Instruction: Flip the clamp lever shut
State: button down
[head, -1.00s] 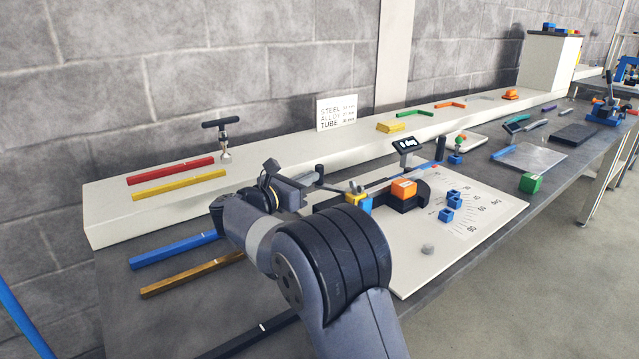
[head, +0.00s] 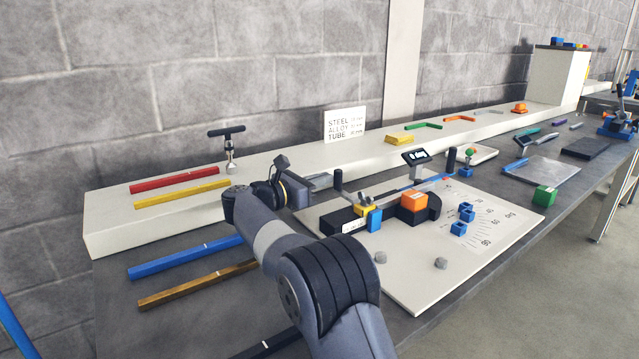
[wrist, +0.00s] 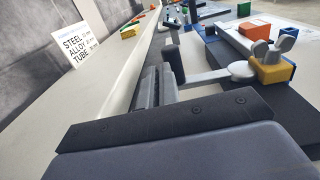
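The clamp shows in the head view as a yellow block (head: 365,209) with a grey wing nut on top and a blue part beside it; its yellow block (wrist: 271,72) is at the right of the wrist view. A dark-tipped upright handle (head: 338,179), seemingly the clamp lever, stands just left of it. My gripper (head: 322,182) is close to this handle on its left; whether they touch I cannot tell. In the wrist view my gripper's fingers (wrist: 157,86) lie close together, with nothing clearly held. A grey bar runs from near them towards a round grey pad (wrist: 242,69) beside the yellow block.
An orange block (head: 414,201) sits on a black holder on the white board (head: 440,285), with several small blue blocks to its right. A small display (head: 416,157) stands behind. Coloured strips lie at left, and a T-handled tool (head: 229,148) stands on the ledge.

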jog(key=shift+d+r, duration=0.15)
dwell(0.3)
jog(key=v, duration=1.1)
jog(key=shift+w+p, duration=0.1)
jog(key=shift+p, duration=0.3)
jog(key=x, duration=0.9)
jog(key=shift+w+d+b, duration=0.1)
jog(key=shift+d+b, duration=0.15)
jog(key=shift+b, duration=0.15)
jog(key=s+p, duration=0.2)
jog(key=shift+s+a+r+p, duration=0.15)
jog(key=shift+s+a+p, duration=0.1)
jog(key=shift+s+p, duration=0.1)
jog(key=shift+s+a+t, duration=0.1)
jog(key=shift+s+t, duration=0.15)
jog(key=shift+t, duration=0.05)
jog(key=shift+s+a+f+n+t+y, duration=0.1)
jog(key=shift+s+f+n+t+y, duration=0.15)
jog(key=shift+s+n+t+y, duration=0.4)
jog(key=shift+w, duration=0.1)
